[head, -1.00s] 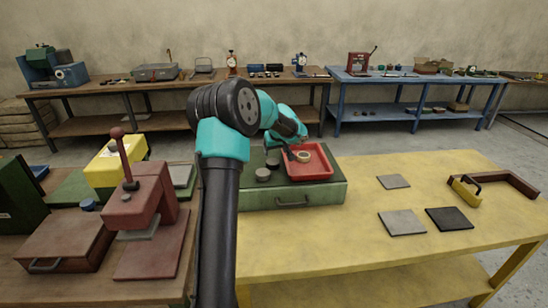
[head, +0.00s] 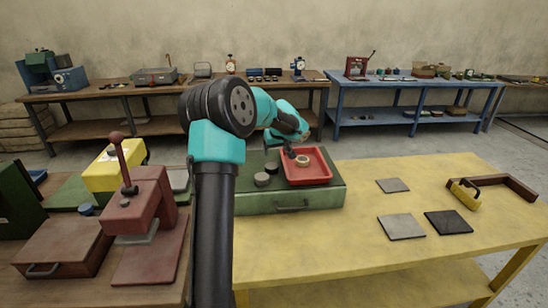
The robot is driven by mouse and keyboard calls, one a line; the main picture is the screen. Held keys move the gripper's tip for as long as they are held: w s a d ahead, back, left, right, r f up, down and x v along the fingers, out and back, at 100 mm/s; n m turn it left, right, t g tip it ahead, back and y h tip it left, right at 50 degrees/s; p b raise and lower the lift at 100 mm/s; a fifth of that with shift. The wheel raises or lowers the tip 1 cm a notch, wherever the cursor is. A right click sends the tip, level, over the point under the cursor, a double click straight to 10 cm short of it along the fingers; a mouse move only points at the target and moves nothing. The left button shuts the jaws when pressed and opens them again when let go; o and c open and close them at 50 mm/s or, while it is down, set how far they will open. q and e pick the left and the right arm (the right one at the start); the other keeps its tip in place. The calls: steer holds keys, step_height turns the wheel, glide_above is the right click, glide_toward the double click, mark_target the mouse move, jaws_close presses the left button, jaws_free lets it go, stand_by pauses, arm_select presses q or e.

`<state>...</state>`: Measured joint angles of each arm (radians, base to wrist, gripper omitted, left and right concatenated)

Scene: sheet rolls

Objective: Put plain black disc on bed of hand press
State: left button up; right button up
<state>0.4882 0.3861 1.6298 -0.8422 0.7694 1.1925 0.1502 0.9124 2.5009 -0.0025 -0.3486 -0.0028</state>
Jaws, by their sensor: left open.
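My left gripper (head: 290,151) is open above the left part of a small red tray (head: 320,178). A small round disc with a pale rim (head: 302,160) lies in the tray, just right of the fingertips. Two dark, plain-looking discs, a nearer one (head: 262,179) and a farther one (head: 271,167), sit on the green box top left of the tray. They are too small to tell which is black. A dark red hand press (head: 140,200) with a ball-topped lever stands at left, with a grey plate (head: 138,234) under its head. My right gripper is out of view.
The green drawer box (head: 250,203) stands on the yellow table (head: 300,255). Flat square plates, two grey (head: 401,227) and one black (head: 448,221), lie to the right. A brown lidded box (head: 62,248) and a yellow block (head: 115,170) flank the press. The yellow table's front middle is clear.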

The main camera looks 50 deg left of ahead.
arm_select(q)
steer(key=v, duration=0.5)
steer(key=shift+w+a+r, duration=0.1)
steer(key=shift+w+a, duration=0.05)
steer(key=shift+w, duration=0.05)
glide_above(272, 166)
steer(key=d, duration=0.2)
steer(key=f, duration=1.1)
steer(key=shift+s+f, duration=0.15)
steer(key=shift+s, duration=0.15)
steer(key=shift+x, duration=2.6)
steer(key=shift+s+a, duration=0.1)
steer(key=shift+c, duration=0.2)
